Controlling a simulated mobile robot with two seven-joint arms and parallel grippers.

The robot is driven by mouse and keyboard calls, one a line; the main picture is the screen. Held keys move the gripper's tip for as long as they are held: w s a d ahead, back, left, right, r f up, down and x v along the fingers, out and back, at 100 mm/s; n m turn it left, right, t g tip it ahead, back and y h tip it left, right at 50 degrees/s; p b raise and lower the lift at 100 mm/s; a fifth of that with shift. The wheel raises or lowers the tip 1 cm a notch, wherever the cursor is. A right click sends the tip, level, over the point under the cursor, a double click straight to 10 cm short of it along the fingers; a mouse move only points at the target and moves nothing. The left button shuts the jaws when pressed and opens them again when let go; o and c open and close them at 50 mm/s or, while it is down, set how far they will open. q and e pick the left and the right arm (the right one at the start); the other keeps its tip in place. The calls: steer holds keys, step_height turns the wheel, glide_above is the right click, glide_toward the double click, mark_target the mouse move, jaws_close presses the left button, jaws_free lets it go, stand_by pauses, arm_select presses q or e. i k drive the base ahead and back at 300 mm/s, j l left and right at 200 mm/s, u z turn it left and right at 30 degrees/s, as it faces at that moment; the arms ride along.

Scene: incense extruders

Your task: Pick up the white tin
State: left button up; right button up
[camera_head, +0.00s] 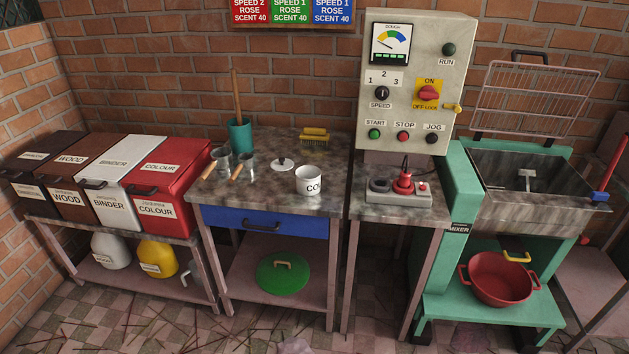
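A white tin (309,181) stands upright on the speckled worktop of the middle table, close to its front right part. Dark letters starting "CO" show on its side, and the rest of the word curves out of sight. Its top looks open. A white lid (283,166) with a dark knob lies on the worktop just behind and left of the tin, apart from it. Neither of my grippers shows in the head view.
Two metal scoops (240,168) with wooden handles and a teal pot (240,136) stand left of the tin. A yellow brush (314,135) lies behind. A red plug sits in a power strip (398,192) on the right-hand table. The worktop's front left is clear.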

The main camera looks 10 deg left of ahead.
mark_target(308, 177)
steer(key=i+l, duration=0.3)
steer(key=l, duration=0.15)
steer(key=i+l, duration=0.3)
steer(key=l, duration=0.15)
steer(key=u, duration=0.05)
